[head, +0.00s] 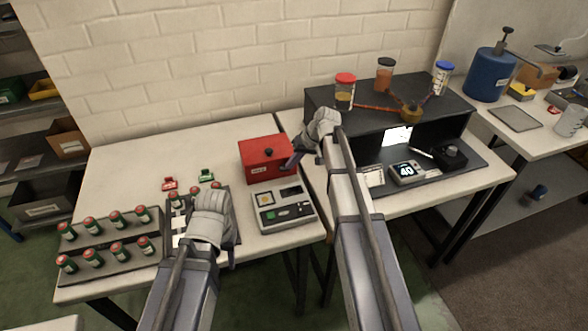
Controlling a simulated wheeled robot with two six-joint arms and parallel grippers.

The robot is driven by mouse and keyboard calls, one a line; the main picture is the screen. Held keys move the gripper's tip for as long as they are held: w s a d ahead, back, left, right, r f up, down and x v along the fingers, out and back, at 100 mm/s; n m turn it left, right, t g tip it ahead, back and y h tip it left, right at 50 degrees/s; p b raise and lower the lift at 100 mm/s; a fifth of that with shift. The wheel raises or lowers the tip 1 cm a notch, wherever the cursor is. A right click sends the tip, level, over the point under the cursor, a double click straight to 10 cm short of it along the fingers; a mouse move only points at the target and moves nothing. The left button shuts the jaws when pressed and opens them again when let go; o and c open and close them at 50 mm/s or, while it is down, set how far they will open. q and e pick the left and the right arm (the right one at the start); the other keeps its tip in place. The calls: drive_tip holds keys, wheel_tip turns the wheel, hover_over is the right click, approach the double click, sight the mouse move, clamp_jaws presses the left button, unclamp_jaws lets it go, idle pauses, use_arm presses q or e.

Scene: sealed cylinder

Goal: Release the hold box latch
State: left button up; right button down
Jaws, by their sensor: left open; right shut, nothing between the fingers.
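The red box (262,166), which I take to be the hold box, stands shut on the left table. It has a black knob (268,152) on its lid and a small pale label on its front. I cannot make out the latch. My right gripper (293,160) is shut and empty, with its dark fingers at the right side of the box; whether they touch it I cannot tell. My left gripper (190,212) is open over the dark tray left of the box, its fingers mostly hidden by its own wrist.
A grey panel device (284,209) lies in front of the box. A rack (110,268) of red-capped vials fills the left. Small red (170,184) and green (206,175) tags lie behind the tray. The black bench (440,125) with jars stands right.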

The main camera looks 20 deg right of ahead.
drive_tip(key=shift+w+d+f, duration=0.1)
drive_tip(key=shift+f, duration=0.05)
drive_tip(key=shift+d+f+y+b, duration=0.1)
drive_tip(key=shift+f+y+b, duration=0.05)
drive_tip(key=shift+y+b, duration=0.4)
drive_tip(key=f+y+b, duration=0.1)
drive_tip(key=y+b, duration=0.1)
drive_tip(key=b, duration=0.2)
drive_tip(key=d+f+y+b, duration=0.1)
drive_tip(key=y+b, duration=0.1)
drive_tip(key=b, duration=0.2)
drive_tip(key=shift+f+m+y, duration=0.1)
drive_tip(key=shift+m+y, duration=0.25)
drive_tip(key=shift+m, duration=0.05)
drive_tip(key=shift+d, duration=0.1)
drive_tip(key=shift+f+b, duration=0.45)
drive_tip(key=shift+b, duration=0.2)
drive_tip(key=shift+r, duration=0.1)
